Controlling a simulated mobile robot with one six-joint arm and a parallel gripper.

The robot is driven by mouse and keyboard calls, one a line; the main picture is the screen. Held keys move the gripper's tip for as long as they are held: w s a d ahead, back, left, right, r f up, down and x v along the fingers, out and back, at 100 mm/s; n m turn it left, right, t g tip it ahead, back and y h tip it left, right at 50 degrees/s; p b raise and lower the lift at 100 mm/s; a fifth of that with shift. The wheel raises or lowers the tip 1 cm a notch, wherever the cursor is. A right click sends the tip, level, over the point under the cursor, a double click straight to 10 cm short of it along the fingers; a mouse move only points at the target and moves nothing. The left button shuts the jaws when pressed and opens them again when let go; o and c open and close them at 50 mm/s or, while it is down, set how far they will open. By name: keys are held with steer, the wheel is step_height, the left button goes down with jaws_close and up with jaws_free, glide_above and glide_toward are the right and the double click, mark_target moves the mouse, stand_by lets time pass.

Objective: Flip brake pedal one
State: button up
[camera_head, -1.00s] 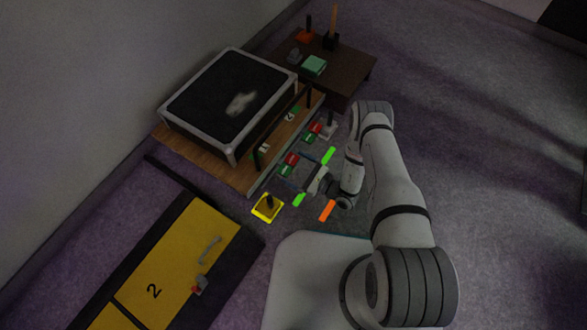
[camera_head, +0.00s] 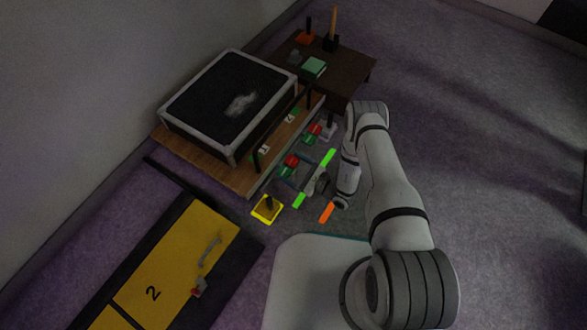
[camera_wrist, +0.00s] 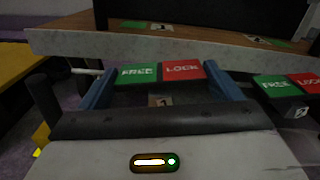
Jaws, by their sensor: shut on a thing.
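Brake pedal one (camera_wrist: 162,72) is a rocker with a green FREE half on the left and a red LOCK half on the right in the wrist view. A small tag marked 1 (camera_wrist: 160,100) sits on its near side. In the head view the pedal (camera_head: 290,161) lies on the floor in front of the wooden platform. My gripper (camera_wrist: 162,90) has a blue finger on each side of the pedal and is shut on it. In the head view my gripper (camera_head: 298,171) reaches the pedal from the lower right. The fingertip contact is partly hidden.
A second FREE/LOCK pedal (camera_wrist: 285,86) stands close on the right, also in the head view (camera_head: 313,133). The wooden platform (camera_head: 190,160) with a dark box (camera_head: 230,95) is just behind. A yellow pad with a black post (camera_head: 267,209) and yellow cabinet (camera_head: 180,260) lie left.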

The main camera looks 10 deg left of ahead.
steer(key=shift+f+m+b, duration=0.15)
steer(key=shift+m+b, duration=0.25)
steer(key=shift+m, duration=0.4)
steer(key=m+b, duration=0.1)
steer(key=m, duration=0.2)
steer(key=shift+w, duration=0.15)
steer(key=o, duration=0.8)
steer(key=shift+d, duration=0.15)
steer(key=p+v, duration=0.2)
steer(key=v, duration=0.5)
steer(key=shift+d+p, duration=0.3)
